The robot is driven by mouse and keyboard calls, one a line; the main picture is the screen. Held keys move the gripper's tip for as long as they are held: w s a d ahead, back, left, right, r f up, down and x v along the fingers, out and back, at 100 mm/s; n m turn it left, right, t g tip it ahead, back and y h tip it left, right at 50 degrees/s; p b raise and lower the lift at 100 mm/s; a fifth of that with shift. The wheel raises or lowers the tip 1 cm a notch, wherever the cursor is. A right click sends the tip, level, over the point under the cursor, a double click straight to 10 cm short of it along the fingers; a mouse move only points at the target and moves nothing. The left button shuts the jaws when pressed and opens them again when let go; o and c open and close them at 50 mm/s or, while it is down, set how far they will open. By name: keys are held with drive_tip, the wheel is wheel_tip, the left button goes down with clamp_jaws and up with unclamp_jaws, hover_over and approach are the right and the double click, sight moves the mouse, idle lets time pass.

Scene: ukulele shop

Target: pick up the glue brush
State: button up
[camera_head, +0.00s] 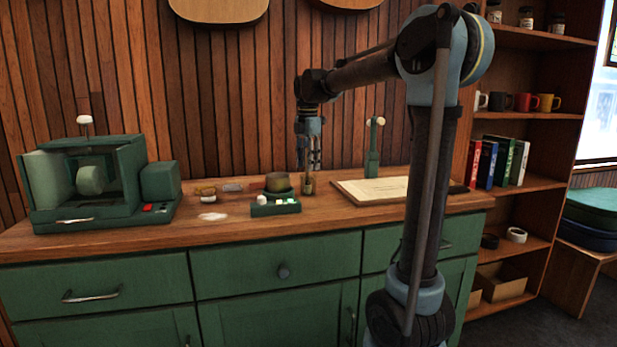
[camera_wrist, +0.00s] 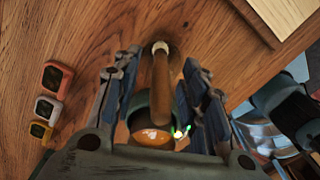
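The glue brush shows in the wrist view as a brown handle (camera_wrist: 160,88) with a pale band at its far end. It lies between the two fingers of my gripper (camera_wrist: 157,92), with a finger on each side and a gap at the left finger. In the head view my gripper (camera_head: 311,163) points down just above the counter. The lower part of the brush (camera_head: 308,187) shows under the fingertips, apparently upright. I cannot tell whether the right finger touches the handle. Nothing looks clamped.
A small green heater (camera_head: 275,209) with a round pot (camera_head: 277,182) stands just left of the brush; the pot's amber inside (camera_wrist: 152,138) shows in the wrist view. A pale board (camera_head: 375,190) and a green post (camera_head: 372,158) stand right. A green machine (camera_head: 88,185) is far left.

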drive_tip(key=shift+f, duration=0.75)
clamp_jaws()
drive_tip(key=shift+r, duration=0.1)
